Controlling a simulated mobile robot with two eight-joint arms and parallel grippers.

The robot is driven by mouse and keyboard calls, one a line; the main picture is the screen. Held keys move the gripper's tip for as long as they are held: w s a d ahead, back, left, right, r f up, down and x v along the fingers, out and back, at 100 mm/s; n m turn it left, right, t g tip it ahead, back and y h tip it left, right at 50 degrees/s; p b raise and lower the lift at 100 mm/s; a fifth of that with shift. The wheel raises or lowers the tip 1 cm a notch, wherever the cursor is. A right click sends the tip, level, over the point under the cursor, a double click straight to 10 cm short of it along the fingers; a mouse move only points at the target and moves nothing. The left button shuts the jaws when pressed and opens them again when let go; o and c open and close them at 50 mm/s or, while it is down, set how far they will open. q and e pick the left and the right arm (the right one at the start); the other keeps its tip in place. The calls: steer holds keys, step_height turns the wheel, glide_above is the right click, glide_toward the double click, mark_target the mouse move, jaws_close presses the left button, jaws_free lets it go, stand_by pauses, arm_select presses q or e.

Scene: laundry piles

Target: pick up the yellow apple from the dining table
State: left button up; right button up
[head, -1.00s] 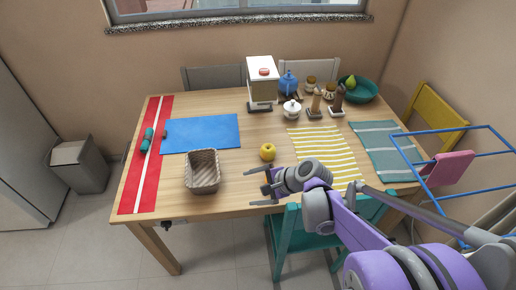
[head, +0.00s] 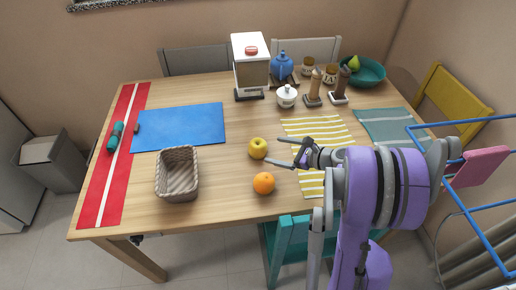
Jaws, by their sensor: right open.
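The yellow apple (head: 258,148) sits on the bare wood of the dining table (head: 225,205), near the middle. My right gripper (head: 281,152) is open, its two fingers pointing left toward the apple. The fingertips are just to the right of the apple in the picture, and nothing is between them. I cannot tell the exact gap or height. My left gripper is not in view.
An orange (head: 264,183) lies in front of the apple. A wicker basket (head: 177,174) stands to the left, near a blue mat (head: 180,127). A yellow striped mat (head: 312,184) lies under my right arm. A white-lidded dispenser (head: 251,66) and pots stand behind.

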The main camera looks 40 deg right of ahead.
mark_target(265, 148)
steer(key=x, duration=0.7)
steer(key=shift+w+a+f, duration=0.15)
steer(key=shift+w, duration=0.15)
steer(key=c, duration=1.3)
